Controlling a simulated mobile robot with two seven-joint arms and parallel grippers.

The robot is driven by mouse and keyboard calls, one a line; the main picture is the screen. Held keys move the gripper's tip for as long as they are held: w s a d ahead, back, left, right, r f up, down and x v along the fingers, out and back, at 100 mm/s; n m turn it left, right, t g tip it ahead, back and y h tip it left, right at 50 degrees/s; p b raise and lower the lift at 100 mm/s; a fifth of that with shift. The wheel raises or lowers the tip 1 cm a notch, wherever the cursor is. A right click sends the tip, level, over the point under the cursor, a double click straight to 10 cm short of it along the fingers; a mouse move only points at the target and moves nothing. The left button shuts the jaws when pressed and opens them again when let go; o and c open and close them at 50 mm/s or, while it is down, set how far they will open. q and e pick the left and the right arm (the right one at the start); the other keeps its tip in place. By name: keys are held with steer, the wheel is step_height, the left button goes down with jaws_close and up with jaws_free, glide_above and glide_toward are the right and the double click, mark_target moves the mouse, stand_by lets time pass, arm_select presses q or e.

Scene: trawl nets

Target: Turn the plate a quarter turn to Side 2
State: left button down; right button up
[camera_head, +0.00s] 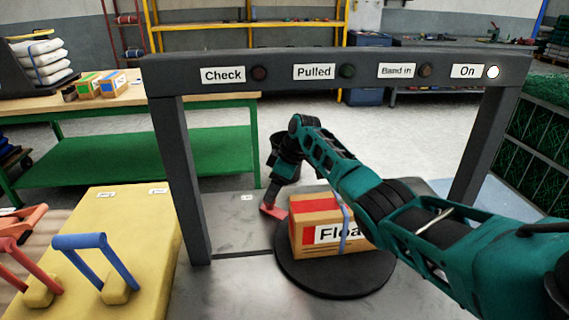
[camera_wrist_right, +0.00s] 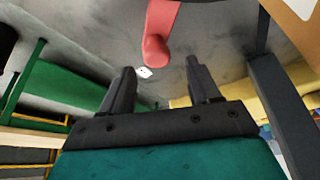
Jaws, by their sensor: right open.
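The round black plate (camera_head: 335,283) lies on the grey metal table under a dark frame. A cardboard box (camera_head: 315,243) with a red mark, a "Floa…" label and a blue strap sits on it, partly behind my right arm. A red handle (camera_head: 274,211) sticks out at the plate's far left; it also shows in the right wrist view (camera_wrist_right: 157,42). My right gripper (camera_head: 272,198) is at this handle. In the wrist view the jaws (camera_wrist_right: 160,72) are open, with the handle's rounded end just beyond the gap between them. My left gripper is out of view.
The frame (camera_head: 330,68) carries labelled lamps; the "On" lamp (camera_head: 493,71) glows white, the others look dark. A yellow stand (camera_head: 135,240) with blue (camera_head: 85,241) and red handles is at left. Green netting (camera_head: 540,150) stands at right.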

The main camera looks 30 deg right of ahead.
steer(key=v, duration=0.9)
steer(key=shift+r+p, duration=0.3)
steer(key=shift+p, duration=0.1)
steer(key=shift+s+f, duration=0.1)
steer(key=shift+s, duration=0.1)
